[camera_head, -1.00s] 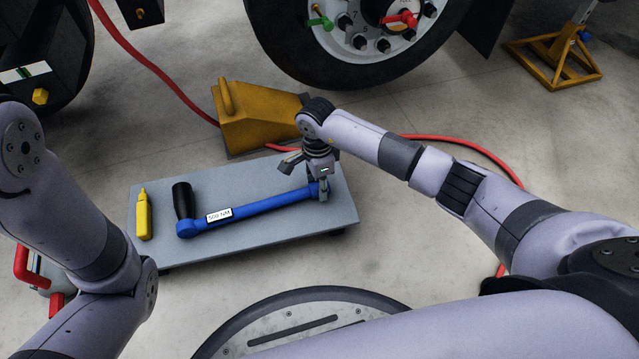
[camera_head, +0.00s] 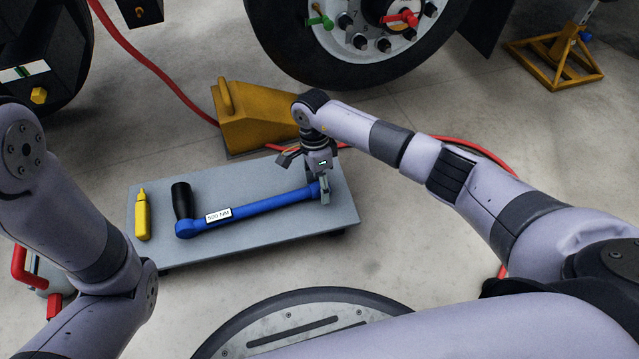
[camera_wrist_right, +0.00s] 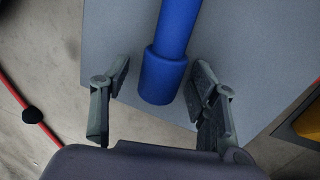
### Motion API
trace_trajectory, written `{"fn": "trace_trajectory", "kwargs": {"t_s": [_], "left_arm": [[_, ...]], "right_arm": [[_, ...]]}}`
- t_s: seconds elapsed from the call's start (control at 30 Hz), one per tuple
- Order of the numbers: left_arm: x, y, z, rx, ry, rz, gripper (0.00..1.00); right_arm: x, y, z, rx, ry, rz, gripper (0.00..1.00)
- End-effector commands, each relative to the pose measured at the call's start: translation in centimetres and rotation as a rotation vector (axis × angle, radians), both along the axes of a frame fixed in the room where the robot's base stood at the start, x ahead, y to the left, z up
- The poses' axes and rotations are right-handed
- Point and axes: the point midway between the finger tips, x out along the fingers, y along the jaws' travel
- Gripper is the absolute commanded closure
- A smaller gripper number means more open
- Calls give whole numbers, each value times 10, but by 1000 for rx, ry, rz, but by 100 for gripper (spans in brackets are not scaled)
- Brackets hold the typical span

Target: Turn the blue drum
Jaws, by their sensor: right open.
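A blue bar tool (camera_head: 262,206) with a black handle (camera_head: 183,200) and a white "500 NM" label lies on a grey board. In the right wrist view, its near end is a thicker blue drum (camera_wrist_right: 164,76) with a plain smooth surface. In the head view, that end lies at the tool's right, partly hidden by my gripper. My right gripper (camera_head: 306,177) is over it. In the right wrist view, the right gripper (camera_wrist_right: 160,72) is open, one finger on each side of the drum, with gaps visible. My left gripper is out of view.
The grey board (camera_head: 200,251) also bears a yellow marker-like object (camera_head: 143,216). A yellow wheel chock (camera_head: 258,118) stands behind it. A red hose (camera_head: 150,62) runs across the floor. A large wheel (camera_head: 345,75) stands at the back, a yellow stand (camera_head: 552,68) to its right.

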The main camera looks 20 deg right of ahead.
Motion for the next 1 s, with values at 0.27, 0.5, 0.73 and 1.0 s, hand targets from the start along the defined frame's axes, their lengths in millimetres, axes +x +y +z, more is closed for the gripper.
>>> {"fn": "trace_trajectory", "kwargs": {"t_s": [0.27,0.5,0.73,1.0], "left_arm": [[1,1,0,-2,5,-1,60],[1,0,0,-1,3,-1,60],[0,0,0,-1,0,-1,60],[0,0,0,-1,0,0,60]], "right_arm": [[2,0,6,1,-4,0,45],[12,0,47,0,-7,0,45],[20,0,93,0,-5,-1,45],[24,1,117,-1,-1,0,45]]}}
